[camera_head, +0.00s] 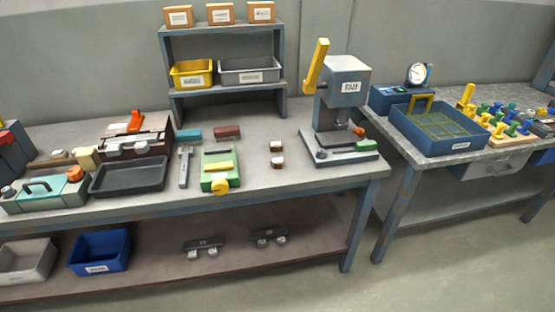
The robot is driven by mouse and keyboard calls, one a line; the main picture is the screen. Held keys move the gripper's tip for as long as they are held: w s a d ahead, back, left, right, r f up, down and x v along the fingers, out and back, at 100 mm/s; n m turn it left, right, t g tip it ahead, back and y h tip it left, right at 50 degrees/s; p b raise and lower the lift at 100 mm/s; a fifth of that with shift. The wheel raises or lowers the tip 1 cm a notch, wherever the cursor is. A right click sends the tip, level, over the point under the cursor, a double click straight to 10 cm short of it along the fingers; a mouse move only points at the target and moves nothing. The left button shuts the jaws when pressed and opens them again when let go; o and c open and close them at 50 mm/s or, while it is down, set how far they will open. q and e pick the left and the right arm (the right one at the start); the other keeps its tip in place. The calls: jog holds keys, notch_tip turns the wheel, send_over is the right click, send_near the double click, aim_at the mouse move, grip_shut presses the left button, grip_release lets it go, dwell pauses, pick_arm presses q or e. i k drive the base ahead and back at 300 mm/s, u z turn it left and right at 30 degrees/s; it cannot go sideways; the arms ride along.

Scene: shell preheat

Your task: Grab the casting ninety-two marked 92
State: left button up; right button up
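Two dark grey metal parts with light, rounded feet lie on the lower shelf of the left bench. One dark part (203,246) is nearer the middle of the shelf, and the other dark part (268,237) is to its right. Each seems to carry a small marking on top, too small to read, so I cannot tell which, if either, is marked 92. Two small brown and white pieces (277,153) sit on the benchtop above. Neither of my grippers shows in the head view.
A blue bin (100,252) and a grey bin (27,260) stand left on the lower shelf (320,225). The benchtop above holds a black tray (130,177), a green vise (219,170) and a press (343,95). The shelf around the dark parts is clear.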

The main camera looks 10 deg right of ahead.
aim_at(276, 147)
jog(key=z, duration=0.2)
jog(key=k, duration=0.25)
jog(key=z, duration=3.9)
jog(key=i, duration=0.1)
jog(key=u, duration=2.35)
jog(key=i, duration=1.25)
jog(key=u, duration=0.35)
